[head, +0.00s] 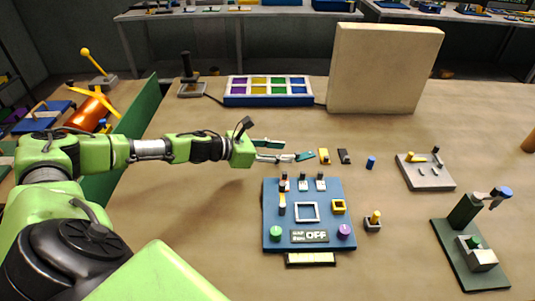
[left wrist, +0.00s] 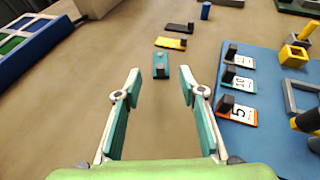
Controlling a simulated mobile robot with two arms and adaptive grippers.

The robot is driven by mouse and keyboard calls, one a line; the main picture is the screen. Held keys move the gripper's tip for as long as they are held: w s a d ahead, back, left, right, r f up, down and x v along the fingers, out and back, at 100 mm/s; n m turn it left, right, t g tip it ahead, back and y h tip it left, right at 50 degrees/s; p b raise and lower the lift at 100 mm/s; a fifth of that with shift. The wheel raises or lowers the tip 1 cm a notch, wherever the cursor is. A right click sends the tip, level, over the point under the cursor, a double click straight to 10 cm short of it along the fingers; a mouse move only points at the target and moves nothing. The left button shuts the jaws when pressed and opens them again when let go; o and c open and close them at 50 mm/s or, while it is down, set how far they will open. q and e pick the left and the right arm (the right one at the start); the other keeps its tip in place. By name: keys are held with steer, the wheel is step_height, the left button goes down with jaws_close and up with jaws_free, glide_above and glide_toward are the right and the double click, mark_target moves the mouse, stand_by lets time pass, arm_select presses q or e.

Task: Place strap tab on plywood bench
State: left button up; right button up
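My left gripper (head: 287,150) is open and empty, low over the plywood bench (head: 400,255). In the left wrist view its fingers (left wrist: 160,84) are spread, with a teal tab (left wrist: 161,66) just beyond and between the tips. The teal tab also shows in the head view (head: 306,156), lying on the bench right of the fingers. A yellow tab (head: 324,156) and a black tab (head: 344,156) lie in a row past it. I cannot tell which tab is the strap tab. My right gripper is not in view.
A blue board (head: 270,240) with numbered tags, knobs and a square frame stands close to the gripper's right. A blue cylinder (head: 371,162), a grey plate (head: 430,182) and a green press (head: 468,255) are further right. A compartment tray (head: 268,101) and a beige block (head: 385,70) stand behind.

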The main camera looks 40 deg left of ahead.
arm_select(q)
steer(key=b+v, duration=0.1)
steer(key=v, duration=0.1)
steer(key=b+v, duration=0.1)
steer(key=shift+s+a, duration=0.3)
steer(key=shift+s, duration=0.05)
steer(key=shift+s+a+r, duration=0.15)
steer(key=shift+s+r, duration=0.3)
steer(key=shift+s, duration=0.05)
